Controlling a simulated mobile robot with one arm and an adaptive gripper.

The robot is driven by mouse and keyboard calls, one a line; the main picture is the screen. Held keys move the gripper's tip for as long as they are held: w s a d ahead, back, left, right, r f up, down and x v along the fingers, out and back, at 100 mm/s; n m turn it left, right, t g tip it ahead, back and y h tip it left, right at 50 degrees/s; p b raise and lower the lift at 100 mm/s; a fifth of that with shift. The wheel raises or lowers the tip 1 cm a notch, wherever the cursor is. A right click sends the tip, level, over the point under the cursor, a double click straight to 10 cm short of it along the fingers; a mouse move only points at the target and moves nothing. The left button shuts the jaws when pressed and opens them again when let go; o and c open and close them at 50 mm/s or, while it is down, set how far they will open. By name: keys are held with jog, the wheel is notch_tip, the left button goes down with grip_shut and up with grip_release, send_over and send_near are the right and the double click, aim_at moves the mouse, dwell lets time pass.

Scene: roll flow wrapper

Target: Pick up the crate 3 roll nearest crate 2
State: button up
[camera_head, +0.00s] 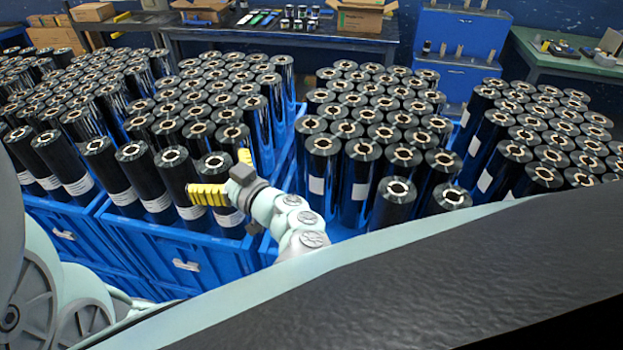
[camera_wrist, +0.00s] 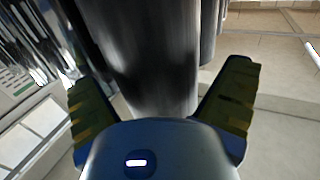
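Dark film rolls with pale cores stand upright, packed in blue crates; I see no readable crate numbers. My gripper (camera_head: 217,176) is at the front right corner of the second crate from the left (camera_head: 165,250). Its yellow fingers are spread on either side of that crate's front right roll (camera_head: 214,162), just below its top. In the wrist view, a dark roll (camera_wrist: 155,60) stands between the spread fingers of my gripper (camera_wrist: 164,76). A gap shows beside the right finger; contact at the left finger is unclear.
The crate to the right (camera_head: 290,185) has bare floor space at its front left. Other rolls (camera_head: 172,157) stand close left of the gripper. Workbenches (camera_head: 330,30) and a blue cabinet (camera_head: 455,75) stand behind the crates.

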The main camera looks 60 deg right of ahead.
jog(key=c, duration=1.2)
jog(key=shift+r, duration=0.1)
jog(key=shift+c, duration=0.3)
jog(key=shift+r, duration=0.1)
